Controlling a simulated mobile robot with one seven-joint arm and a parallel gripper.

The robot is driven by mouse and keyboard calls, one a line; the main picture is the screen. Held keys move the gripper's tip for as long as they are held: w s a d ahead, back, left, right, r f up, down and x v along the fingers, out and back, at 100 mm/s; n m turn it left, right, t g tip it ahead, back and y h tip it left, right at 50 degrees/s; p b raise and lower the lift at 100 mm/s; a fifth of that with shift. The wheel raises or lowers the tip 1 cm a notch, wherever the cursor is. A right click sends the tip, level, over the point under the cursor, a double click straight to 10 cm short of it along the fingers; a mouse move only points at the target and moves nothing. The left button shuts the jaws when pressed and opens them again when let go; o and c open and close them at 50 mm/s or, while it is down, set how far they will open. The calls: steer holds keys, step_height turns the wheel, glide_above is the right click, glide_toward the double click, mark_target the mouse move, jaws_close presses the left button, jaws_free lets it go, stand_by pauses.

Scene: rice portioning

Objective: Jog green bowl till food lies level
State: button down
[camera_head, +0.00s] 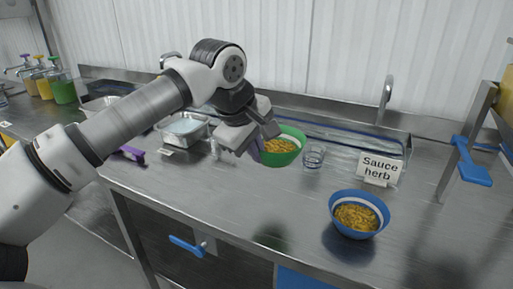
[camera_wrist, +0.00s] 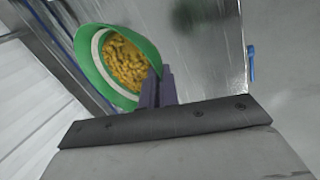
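The green bowl (camera_head: 284,149) with yellow-brown food in it is at my gripper (camera_head: 262,146), beside the fingers, above the steel counter. In the wrist view the green bowl (camera_wrist: 91,60) is at the upper left, and its rim meets the dark fingers (camera_wrist: 158,88). The gripper looks shut on the bowl's rim. The food (camera_wrist: 126,62) fills much of the bowl's inside. The bowl looks tilted in the head view, and a shadow lies on the counter below it. The far finger is partly hidden by the bowl.
A blue bowl (camera_head: 359,214) of similar food stands on the counter at the right. A clear glass (camera_head: 314,157) and a "Sauce herb" sign (camera_head: 380,169) stand behind it. Metal pans (camera_head: 184,131) and pump bottles (camera_head: 62,86) are at the left.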

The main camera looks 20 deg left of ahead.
steer(key=shift+f+b, duration=3.05)
steer(key=shift+f, duration=0.95)
